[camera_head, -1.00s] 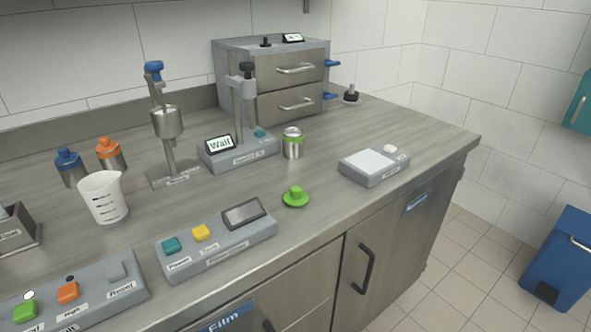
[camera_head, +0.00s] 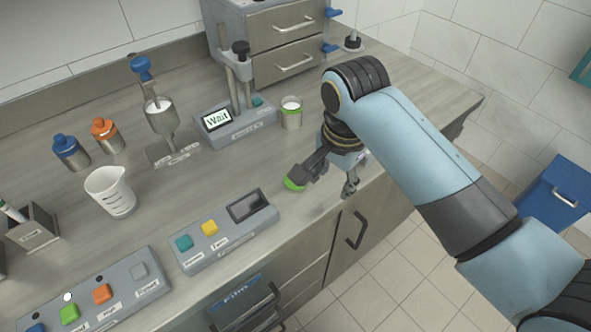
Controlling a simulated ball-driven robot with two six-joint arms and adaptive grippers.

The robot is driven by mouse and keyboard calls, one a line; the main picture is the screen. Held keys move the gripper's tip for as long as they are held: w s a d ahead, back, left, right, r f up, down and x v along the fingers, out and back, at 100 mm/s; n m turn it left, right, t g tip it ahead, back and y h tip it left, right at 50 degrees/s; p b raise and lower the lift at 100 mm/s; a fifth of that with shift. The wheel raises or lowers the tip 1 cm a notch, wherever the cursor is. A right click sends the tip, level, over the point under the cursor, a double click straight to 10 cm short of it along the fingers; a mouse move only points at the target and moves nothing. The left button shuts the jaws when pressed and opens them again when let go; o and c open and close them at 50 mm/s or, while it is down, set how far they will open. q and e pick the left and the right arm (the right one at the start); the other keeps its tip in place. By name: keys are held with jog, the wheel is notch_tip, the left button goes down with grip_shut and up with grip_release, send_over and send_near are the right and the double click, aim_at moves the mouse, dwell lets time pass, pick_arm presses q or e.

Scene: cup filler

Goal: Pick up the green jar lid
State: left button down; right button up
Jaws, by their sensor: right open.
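The green jar lid (camera_head: 291,185) lies on the worktop near its front edge, right of the small panel with teal and yellow buttons. My right gripper (camera_head: 321,187) is low over the worktop with its fingers spread. I cannot tell whether the finger touches the lid. The jar (camera_head: 291,112) with a green band stands upright behind the gripper. My left gripper is not in view.
The button panel (camera_head: 222,237) is close left of the lid. A filling stand with a "Wait" display (camera_head: 217,118) is behind. A beaker (camera_head: 112,192) and orange-topped (camera_head: 105,135) and blue-topped (camera_head: 70,152) bottles stand left. My right arm covers the right worktop.

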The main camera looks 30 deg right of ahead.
jog(key=w+a+r+m+g+p, duration=0.1)
jog(key=w+a+r+m, duration=0.2)
jog(key=w+r+m, duration=0.4)
jog(key=f, duration=0.2)
jog(key=w+f+m, duration=0.1)
jog(key=f, duration=0.1)
jog(key=f+m, duration=0.1)
jog(key=f, duration=0.1)
jog(key=shift+w+d+y, duration=0.15)
jog(key=shift+y, duration=0.15)
notch_tip(320, 180, down, 6)
jog(key=shift+r+p, duration=0.15)
jog(key=shift+p, duration=0.2)
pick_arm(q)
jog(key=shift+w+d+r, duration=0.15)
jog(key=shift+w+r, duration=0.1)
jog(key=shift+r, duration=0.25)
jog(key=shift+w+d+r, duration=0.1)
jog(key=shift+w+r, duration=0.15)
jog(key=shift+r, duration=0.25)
pick_arm(e)
jog(key=c, duration=0.9)
jog(key=shift+r, duration=0.15)
